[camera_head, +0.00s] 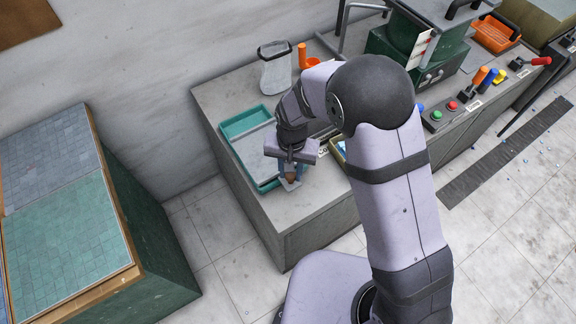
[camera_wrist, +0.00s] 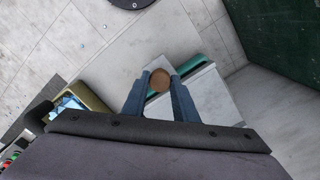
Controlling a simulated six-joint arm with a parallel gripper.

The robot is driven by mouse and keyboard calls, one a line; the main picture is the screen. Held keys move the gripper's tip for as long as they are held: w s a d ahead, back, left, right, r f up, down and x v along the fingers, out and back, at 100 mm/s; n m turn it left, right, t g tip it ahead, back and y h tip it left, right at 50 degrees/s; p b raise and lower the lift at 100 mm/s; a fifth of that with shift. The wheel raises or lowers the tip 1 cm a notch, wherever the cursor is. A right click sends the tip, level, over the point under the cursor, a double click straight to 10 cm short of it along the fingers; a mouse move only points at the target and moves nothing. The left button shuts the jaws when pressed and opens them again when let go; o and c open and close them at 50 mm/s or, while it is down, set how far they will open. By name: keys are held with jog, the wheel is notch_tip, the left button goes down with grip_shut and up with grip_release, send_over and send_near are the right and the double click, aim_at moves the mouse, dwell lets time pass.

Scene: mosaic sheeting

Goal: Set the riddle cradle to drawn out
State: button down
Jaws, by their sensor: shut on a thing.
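My gripper (camera_head: 291,177) points down over the front end of a teal tray (camera_head: 246,121) on the grey bench. Its blue fingers are shut on a brown round-topped handle (camera_wrist: 159,79), seen end-on between the fingertips in the wrist view. A small pale plate shows below the fingers in the head view. A flat grey panel (camera_head: 256,153) lies within the teal tray, which may be the riddle cradle; I cannot tell for sure. Whether the handle is joined to it is hidden by the fingers and wrist.
A clear bin (camera_head: 276,72) and orange holder (camera_head: 308,61) stand behind. A yellowish box (camera_wrist: 92,95) is close beside the gripper. Buttons and levers (camera_head: 476,84) line the right. A green tiled block (camera_head: 65,220) stands left, across a floor gap.

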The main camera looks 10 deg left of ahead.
jog(key=shift+s+d, duration=0.15)
jog(key=shift+d, duration=0.05)
jog(key=c, duration=1.4)
grip_release()
jog(key=shift+r, duration=0.55)
jog(key=shift+r+b, duration=0.75)
jog(key=shift+r, duration=2.35)
